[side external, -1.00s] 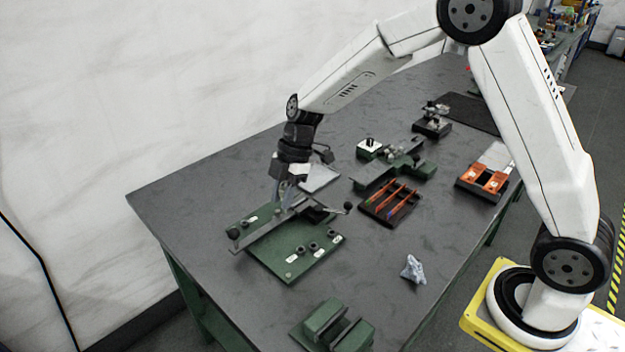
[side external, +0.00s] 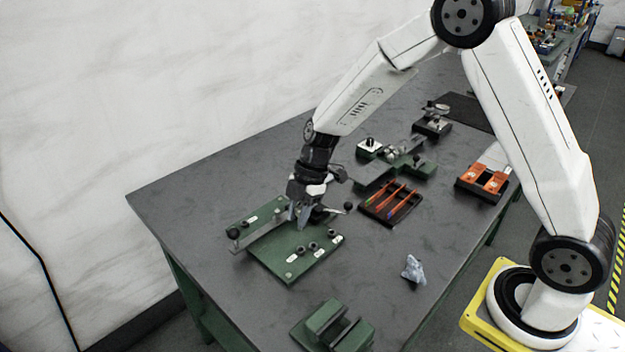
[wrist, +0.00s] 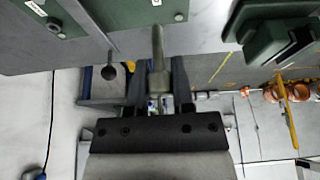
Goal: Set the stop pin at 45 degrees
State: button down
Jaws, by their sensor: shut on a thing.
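My gripper (side external: 303,212) is over the green bending plate (side external: 285,266) in the side view. In the wrist view my gripper (wrist: 158,82) is shut on a grey stop pin (wrist: 157,48), which sticks out beyond the fingers. The plate has several dark-rimmed holes with small white labels, too small to read, along its right side. A flat metal bar (side external: 262,238) lies across the plate, with a black knob (side external: 233,234) at its left end. Whether the pin tip touches the plate or a hole is unclear; the fingers hide part of the plate. The plate also shows in the wrist view (wrist: 135,14).
A black-knobbed lever (side external: 347,206) stands at the plate's right. A black tray (side external: 392,210) with orange-red strips is behind it. A green block fixture (side external: 333,328) stands in front. Crumpled foil (side external: 413,269) lies on the grey table (side external: 375,275), which is otherwise clear there.

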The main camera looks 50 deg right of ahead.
aim_at(299, 230)
jog(key=shift+f, duration=2.2)
jog(key=shift+f, duration=2.05)
dwell(2.6)
jog(key=c, duration=0.8)
grip_release()
jog(key=shift+r, duration=0.2)
jog(key=shift+r, duration=0.35)
jog(key=shift+r, duration=0.35)
